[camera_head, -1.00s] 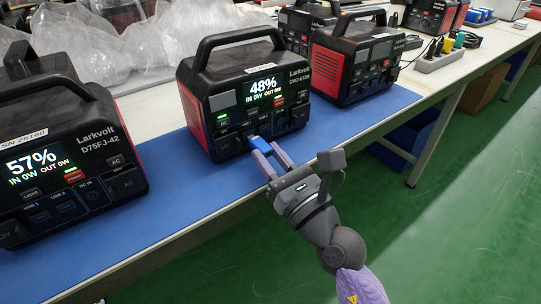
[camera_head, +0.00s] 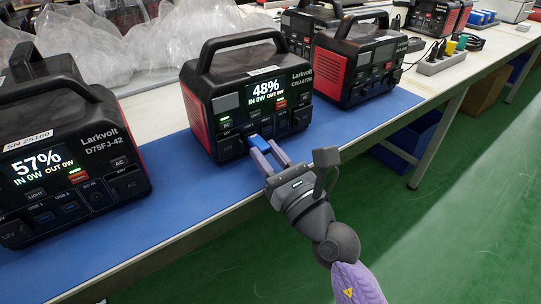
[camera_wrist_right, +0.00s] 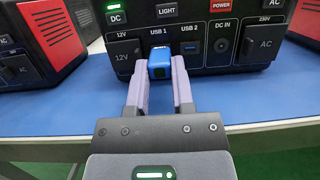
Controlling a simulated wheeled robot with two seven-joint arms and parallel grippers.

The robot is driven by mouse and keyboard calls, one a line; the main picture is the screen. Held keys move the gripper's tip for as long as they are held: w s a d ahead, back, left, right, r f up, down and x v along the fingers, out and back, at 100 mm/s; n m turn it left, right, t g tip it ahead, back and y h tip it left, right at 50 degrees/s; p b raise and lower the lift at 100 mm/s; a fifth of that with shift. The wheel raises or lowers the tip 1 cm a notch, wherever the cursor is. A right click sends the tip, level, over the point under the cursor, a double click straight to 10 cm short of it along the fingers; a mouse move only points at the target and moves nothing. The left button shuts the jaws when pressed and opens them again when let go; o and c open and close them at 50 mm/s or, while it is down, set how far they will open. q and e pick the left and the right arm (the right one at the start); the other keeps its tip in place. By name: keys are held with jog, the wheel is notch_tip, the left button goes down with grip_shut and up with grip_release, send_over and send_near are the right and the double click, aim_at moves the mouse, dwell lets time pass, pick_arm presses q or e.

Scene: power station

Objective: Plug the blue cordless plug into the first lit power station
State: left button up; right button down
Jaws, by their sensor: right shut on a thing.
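The blue cordless plug (camera_head: 258,142) is held between the fingers of my right gripper (camera_head: 269,150). In the right wrist view, the plug (camera_wrist_right: 162,64) sits between the purple fingertips, right in front of the USB 1 socket of the middle power station (camera_wrist_right: 205,58). The plug covers that socket; I cannot tell whether it touches or is inside it. The middle power station (camera_head: 228,113) is lit and reads 48%. Another lit power station (camera_head: 118,165), reading 57%, stands at the left. My left gripper is not in view.
A power station with a dark screen (camera_head: 355,65) stands to the right on the blue mat (camera_head: 185,190). Clear plastic bags (camera_head: 75,45) lie behind. A power strip (camera_head: 440,62) with plugs is at the back right. The table's front edge runs below my right arm.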

jog(key=shift+w, duration=0.1)
dwell(0.5)
jog(key=shift+c, duration=2)
grip_release()
jog(key=shift+a, duration=0.1)
jog(key=v, duration=1)
